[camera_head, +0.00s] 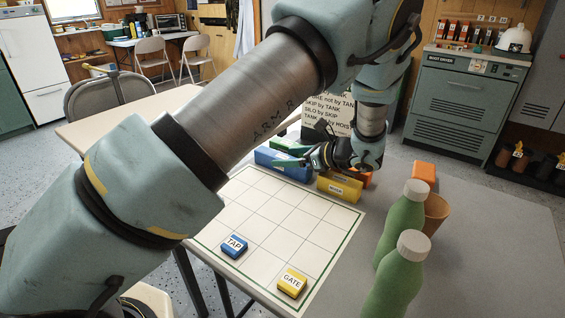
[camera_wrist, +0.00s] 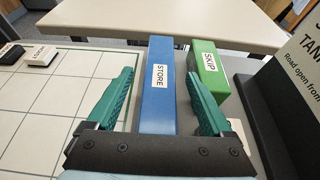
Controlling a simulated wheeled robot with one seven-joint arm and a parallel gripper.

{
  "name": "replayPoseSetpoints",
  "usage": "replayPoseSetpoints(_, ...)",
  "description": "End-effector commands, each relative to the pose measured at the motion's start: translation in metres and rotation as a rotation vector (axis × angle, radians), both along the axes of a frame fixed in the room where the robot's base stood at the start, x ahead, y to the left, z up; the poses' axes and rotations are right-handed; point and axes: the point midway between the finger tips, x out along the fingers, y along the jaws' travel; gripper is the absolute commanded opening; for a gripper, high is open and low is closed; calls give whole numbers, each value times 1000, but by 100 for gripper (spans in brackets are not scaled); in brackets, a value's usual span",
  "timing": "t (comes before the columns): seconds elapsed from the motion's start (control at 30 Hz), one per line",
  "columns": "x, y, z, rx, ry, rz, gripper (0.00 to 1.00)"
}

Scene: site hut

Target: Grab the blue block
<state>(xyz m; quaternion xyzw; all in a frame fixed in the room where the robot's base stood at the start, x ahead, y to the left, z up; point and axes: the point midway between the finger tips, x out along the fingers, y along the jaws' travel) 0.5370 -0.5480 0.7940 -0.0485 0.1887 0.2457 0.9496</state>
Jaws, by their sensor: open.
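A long blue block labelled STORE (camera_head: 268,158) lies beyond the grid board in the head view, partly hidden by my gripper (camera_head: 284,154). In the wrist view the blue STORE block (camera_wrist: 159,92) lies between the two green fingers of my gripper (camera_wrist: 158,88), with a gap on each side. The fingers are apart and hold nothing. A smaller blue block labelled TAP (camera_head: 234,246) sits on the near part of the white grid board (camera_head: 262,222).
A green SKIP block (camera_wrist: 208,70) lies close right of STORE. A yellow block (camera_head: 339,187) lies near my gripper; a yellow GATE block (camera_head: 292,283) is on the board. A lettered sign (camera_head: 314,128) stands behind. Green bottles (camera_head: 401,226) and an orange cup (camera_head: 436,212) stand right.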

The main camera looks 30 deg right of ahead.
Motion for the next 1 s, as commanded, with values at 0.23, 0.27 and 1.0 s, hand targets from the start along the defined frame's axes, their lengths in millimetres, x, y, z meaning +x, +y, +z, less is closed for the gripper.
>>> replayPoseSetpoints(0.23,0,0,0,-1,0,0,72)
replayPoseSetpoints(0.27,0,0,0,-1,0,0,68)
replayPoseSetpoints(1.0,-1,0,0,-1,0,0,0)
